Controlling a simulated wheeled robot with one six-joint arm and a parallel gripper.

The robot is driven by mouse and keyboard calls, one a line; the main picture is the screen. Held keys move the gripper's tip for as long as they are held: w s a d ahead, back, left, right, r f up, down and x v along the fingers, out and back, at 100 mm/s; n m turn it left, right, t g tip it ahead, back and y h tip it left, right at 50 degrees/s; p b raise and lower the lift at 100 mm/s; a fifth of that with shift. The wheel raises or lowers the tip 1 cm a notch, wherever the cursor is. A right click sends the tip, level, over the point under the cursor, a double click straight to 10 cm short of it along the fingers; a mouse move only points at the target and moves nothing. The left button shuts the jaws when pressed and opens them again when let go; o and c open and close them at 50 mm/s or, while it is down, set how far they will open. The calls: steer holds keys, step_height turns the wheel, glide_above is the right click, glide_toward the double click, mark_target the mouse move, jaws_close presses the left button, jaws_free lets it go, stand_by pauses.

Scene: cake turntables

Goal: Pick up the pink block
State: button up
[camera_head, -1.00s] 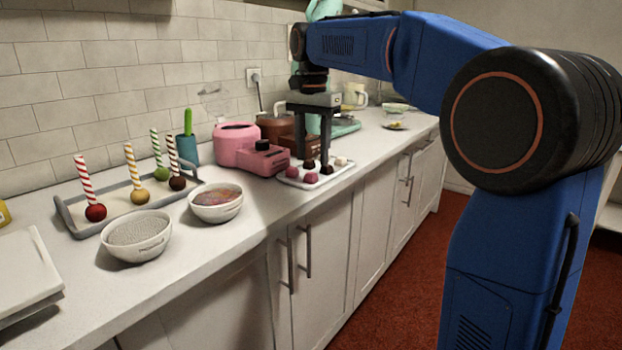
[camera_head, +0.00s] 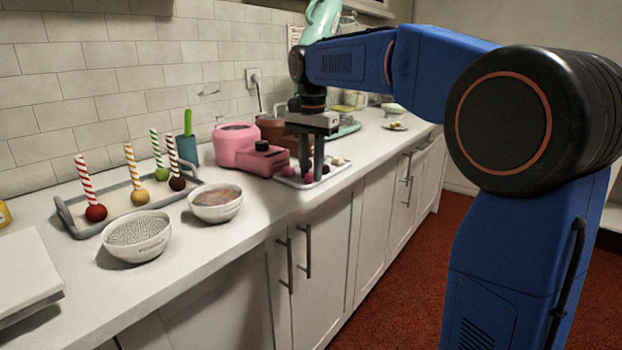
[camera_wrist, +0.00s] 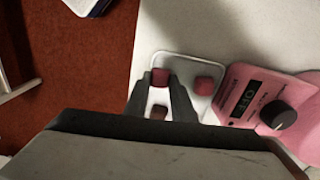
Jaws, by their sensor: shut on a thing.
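My gripper (camera_head: 312,175) points down over the white tray (camera_head: 346,173) on the counter, its two fingers reaching to the tray. In the wrist view, the dark fingers (camera_wrist: 160,80) are shut on a dusky pink block (camera_wrist: 160,77) at their tips. This block sits low at the tray, and I cannot tell whether it still touches it. In the head view, the fingers partly cover it. A second pink block (camera_wrist: 204,85) stands on the tray just to the right in the wrist view; it also shows at the left in the head view (camera_head: 289,171).
A dark brown block (camera_wrist: 158,112) lies between the fingers, nearer my palm. White bowls (camera_head: 138,238) and a grey tray of sticks on balls (camera_head: 75,226) are to the left. The counter's front edge is close.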

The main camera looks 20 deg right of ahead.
mark_target(311, 181)
steer(key=shift+a+f, duration=0.1)
steer(key=shift+f, duration=0.2)
step_height(311, 181, up, 10)
stand_by(0.4)
steer(key=shift+w+r, duration=0.1)
